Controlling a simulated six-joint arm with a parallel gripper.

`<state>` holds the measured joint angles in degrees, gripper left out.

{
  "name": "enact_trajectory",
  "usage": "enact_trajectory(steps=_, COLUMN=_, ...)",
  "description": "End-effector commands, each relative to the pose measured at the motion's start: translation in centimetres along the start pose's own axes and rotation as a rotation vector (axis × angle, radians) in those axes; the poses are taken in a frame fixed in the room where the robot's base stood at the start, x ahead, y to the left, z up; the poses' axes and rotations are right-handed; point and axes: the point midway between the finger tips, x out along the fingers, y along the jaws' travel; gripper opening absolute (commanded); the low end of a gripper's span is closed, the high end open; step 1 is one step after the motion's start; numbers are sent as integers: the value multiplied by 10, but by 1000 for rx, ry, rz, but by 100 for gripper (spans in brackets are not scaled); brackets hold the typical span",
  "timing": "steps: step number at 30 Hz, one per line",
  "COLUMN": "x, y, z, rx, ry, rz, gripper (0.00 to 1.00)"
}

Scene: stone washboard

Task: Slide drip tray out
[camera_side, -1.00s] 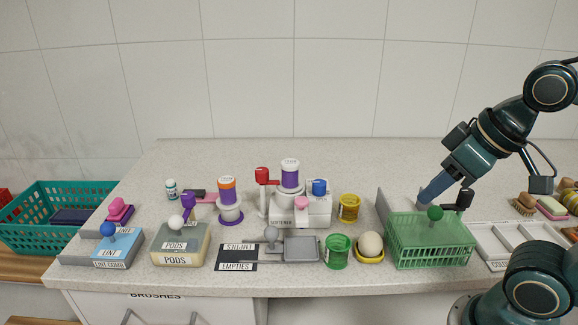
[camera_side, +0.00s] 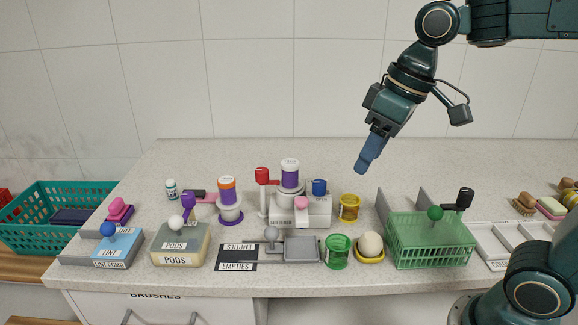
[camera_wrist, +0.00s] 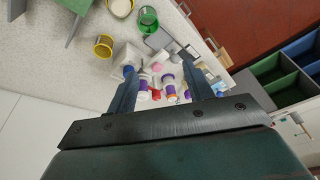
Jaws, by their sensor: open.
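A shallow grey tray (camera_side: 303,249) lies at the counter's front edge, with a grey ball knob (camera_side: 271,234) at its left; no label marks it as the drip tray. A green slotted basket (camera_side: 430,242) with a green ball knob (camera_side: 435,213) stands to the right, beside grey upright panels. My gripper (camera_side: 362,168) is open and empty, in the air above and behind the yellow tub (camera_side: 349,208). In the wrist view my gripper (camera_wrist: 162,78) has its two fingers spread, with the softener unit and purple bottles showing between and beyond them.
The white softener unit (camera_side: 313,212) stands mid-counter, with red and blue knobs. A green cup (camera_side: 338,251) and an egg-like ball in a yellow dish (camera_side: 369,257) stand between grey tray and basket. A pods box (camera_side: 179,244) and teal crate (camera_side: 60,220) are left.

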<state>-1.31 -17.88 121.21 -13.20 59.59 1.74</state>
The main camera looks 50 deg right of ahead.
Motion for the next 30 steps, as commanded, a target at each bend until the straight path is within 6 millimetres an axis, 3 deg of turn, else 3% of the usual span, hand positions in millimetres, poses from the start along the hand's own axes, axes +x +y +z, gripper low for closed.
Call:
enact_trajectory(steps=15, x=44, y=-9, z=-91, rx=-165, ry=-175, rz=-102, gripper=52)
enact_trajectory(steps=24, x=88, y=-11, z=-132, rx=-265, ry=-274, rz=-152, gripper=52)
enact_trajectory(steps=30, x=114, y=-11, z=-149, rx=-320, ry=-324, rz=-175, gripper=52)
